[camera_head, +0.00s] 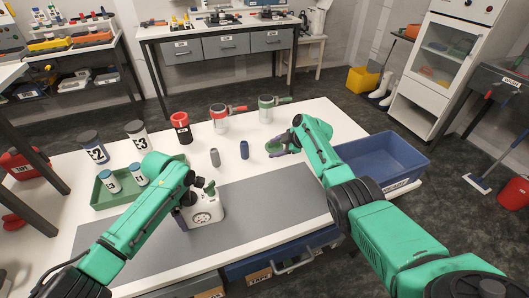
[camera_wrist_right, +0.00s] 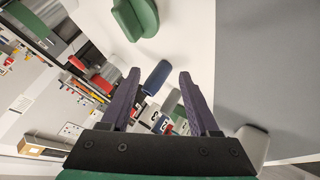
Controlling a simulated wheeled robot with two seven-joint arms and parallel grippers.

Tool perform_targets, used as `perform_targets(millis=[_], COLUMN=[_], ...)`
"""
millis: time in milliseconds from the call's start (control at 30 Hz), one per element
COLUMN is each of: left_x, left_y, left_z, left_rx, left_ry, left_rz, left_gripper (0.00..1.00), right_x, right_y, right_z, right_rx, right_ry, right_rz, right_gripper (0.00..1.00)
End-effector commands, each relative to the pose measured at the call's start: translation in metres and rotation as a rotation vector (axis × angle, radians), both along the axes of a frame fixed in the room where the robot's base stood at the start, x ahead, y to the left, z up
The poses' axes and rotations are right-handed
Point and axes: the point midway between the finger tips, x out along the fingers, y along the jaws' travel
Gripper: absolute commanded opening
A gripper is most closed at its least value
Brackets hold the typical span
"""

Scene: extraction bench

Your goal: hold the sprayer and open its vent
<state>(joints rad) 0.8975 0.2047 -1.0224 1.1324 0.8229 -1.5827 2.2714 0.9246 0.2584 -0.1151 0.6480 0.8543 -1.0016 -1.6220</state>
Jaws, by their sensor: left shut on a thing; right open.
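The sprayer (camera_head: 207,212) is a white tank with a round dial on its front and a dark green top part (camera_head: 210,188). It stands upright on the grey mat. My left gripper (camera_head: 184,200) is shut on the sprayer at its left side; the contact is partly hidden by the arm. I cannot make out the vent separately. My right gripper (camera_head: 284,142) is over the white table, well right of and behind the sprayer. In the right wrist view my right gripper (camera_wrist_right: 160,78) has its fingers apart with nothing held.
A green object (camera_head: 275,148) lies by my right gripper. A dark blue cylinder (camera_head: 244,149) and a grey one (camera_head: 215,157) stand behind the sprayer. A green tray (camera_head: 112,203) is left, a blue bin (camera_head: 400,155) right. The grey mat (camera_head: 275,205) is clear right of the sprayer.

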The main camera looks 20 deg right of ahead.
Motion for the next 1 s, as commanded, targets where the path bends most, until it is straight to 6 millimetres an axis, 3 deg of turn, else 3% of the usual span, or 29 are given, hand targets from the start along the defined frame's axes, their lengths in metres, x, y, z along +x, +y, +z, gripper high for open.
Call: perform_targets(millis=[167, 267, 333, 433, 500, 567, 667, 767, 800, 867, 967, 1000], left_x=[0.000, 0.000, 0.000, 0.000, 0.000, 0.000, 0.000, 0.000, 0.000, 0.000, 0.000, 0.000], left_y=[0.000, 0.000, 0.000, 0.000, 0.000, 0.000, 0.000, 0.000, 0.000, 0.000, 0.000, 0.000], left_z=[0.000, 0.000, 0.000, 0.000, 0.000, 0.000, 0.000, 0.000, 0.000, 0.000, 0.000, 0.000], left_rx=[0.000, 0.000, 0.000, 0.000, 0.000, 0.000, 0.000, 0.000, 0.000, 0.000, 0.000, 0.001], left_ry=[0.000, 0.000, 0.000, 0.000, 0.000, 0.000, 0.000, 0.000, 0.000, 0.000, 0.000, 0.000], left_rz=[0.000, 0.000, 0.000, 0.000, 0.000, 0.000, 0.000, 0.000, 0.000, 0.000, 0.000, 0.000], left_gripper=[0.06, 0.06, 0.06, 0.06, 0.06, 0.06, 0.06, 0.06, 0.06, 0.06, 0.06, 0.06], right_x=[-0.001, -0.006, -0.010, -0.017, -0.018, -0.018, -0.019, -0.025, -0.031, -0.046, -0.088, -0.111], right_y=[-0.010, -0.052, -0.097, -0.160, -0.185, -0.190, -0.168, -0.113, -0.084, -0.036, 0.047, 0.078], right_z=[-0.002, -0.005, 0.000, 0.029, 0.062, 0.090, 0.133, 0.158, 0.161, 0.159, 0.136, 0.122], right_rx=[-0.036, -0.194, -0.383, -0.718, -0.949, -1.134, -1.407, -1.620, -1.686, -1.761, -1.819, -1.817], right_ry=[0.004, 0.013, 0.010, -0.037, -0.107, -0.187, -0.364, -0.583, -0.679, -0.830, -1.083, -1.180], right_rz=[-0.010, -0.054, -0.102, -0.167, -0.188, -0.184, -0.131, -0.013, 0.053, 0.165, 0.393, 0.490], right_gripper=[0.62, 0.62, 0.62, 0.62, 0.62, 0.62, 0.62, 0.62, 0.62, 0.62, 0.62, 0.62])
